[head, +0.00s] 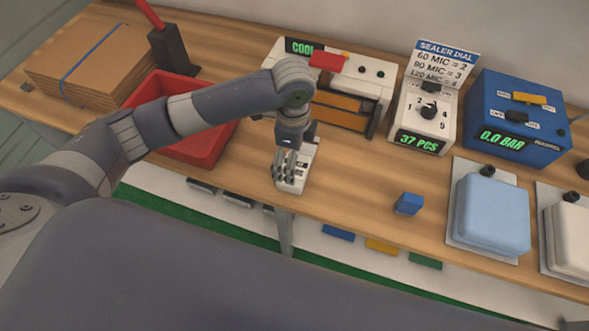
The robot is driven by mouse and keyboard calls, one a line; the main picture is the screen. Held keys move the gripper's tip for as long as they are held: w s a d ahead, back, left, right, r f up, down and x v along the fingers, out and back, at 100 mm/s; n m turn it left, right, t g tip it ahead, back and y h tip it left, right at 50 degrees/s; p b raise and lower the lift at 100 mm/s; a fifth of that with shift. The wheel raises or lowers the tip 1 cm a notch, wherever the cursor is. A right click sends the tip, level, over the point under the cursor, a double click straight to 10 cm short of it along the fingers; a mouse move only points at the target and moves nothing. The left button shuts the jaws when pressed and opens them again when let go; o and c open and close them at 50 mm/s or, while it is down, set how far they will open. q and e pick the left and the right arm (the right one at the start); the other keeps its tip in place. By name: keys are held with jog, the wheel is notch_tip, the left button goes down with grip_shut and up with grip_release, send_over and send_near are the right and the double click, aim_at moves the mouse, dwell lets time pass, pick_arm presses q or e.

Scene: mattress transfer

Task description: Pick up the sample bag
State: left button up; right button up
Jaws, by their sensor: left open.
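My left gripper (286,180) points down near the front edge of the wooden bench. It is open, over or beside a small white item (307,158) with dark markings, which it partly hides. I cannot tell whether the fingers touch this item. No object is clearly recognisable as the sample bag. A small blue block (408,204) lies on the bench to the right of the gripper. My right gripper is out of view.
A red bin (200,145) and stacked cardboard (90,60) are at left. Behind stand a sealer machine (345,85), a white dial box (425,115) and a blue pressure box (515,120). At right, a light blue mattress (491,214) lies on a plate.

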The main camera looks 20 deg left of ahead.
aim_at(299, 158)
pick_arm(q)
jog(key=shift+f, duration=0.8)
notch_tip(299, 158, down, 4)
jog(key=shift+f+p, duration=0.15)
jog(key=shift+p, duration=0.65)
jog(key=shift+w+f, duration=0.1)
jog(key=shift+f, duration=0.4)
jog(key=c, duration=1.1)
